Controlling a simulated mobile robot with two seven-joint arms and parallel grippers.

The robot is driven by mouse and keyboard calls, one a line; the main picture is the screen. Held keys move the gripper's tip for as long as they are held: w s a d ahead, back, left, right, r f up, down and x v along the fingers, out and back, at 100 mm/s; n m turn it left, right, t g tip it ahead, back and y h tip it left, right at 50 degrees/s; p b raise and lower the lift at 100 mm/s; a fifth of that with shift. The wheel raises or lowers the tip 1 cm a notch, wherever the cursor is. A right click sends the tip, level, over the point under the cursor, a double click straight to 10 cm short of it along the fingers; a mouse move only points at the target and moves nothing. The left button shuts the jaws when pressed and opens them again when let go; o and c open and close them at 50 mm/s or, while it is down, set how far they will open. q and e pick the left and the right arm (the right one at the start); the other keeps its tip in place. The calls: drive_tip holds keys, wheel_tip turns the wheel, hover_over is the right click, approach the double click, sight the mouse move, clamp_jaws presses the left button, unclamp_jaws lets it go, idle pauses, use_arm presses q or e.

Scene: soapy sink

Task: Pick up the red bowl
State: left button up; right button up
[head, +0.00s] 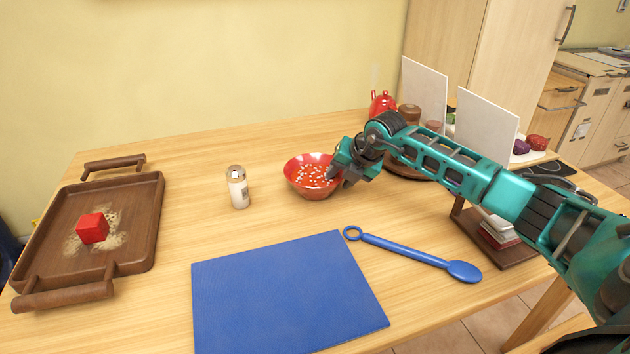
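The red bowl (303,188) stands upright on the wooden table, near the middle of the head view. Small pale bits are scattered over its inside. My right gripper (339,176) is at the bowl's right rim, with its fingers over or against that edge. The gripper covers part of the rim, so I cannot tell whether the fingers are closed on it. My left gripper is not in view.
A salt shaker (238,188) stands left of the bowl. A blue cutting board (285,295) and blue spoon (415,252) lie in front. A brown tray (145,215) with a red cube (92,228) is far left.

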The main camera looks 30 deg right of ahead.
clamp_jaws()
idle(0.4)
drive_tip(key=shift+r, duration=0.2)
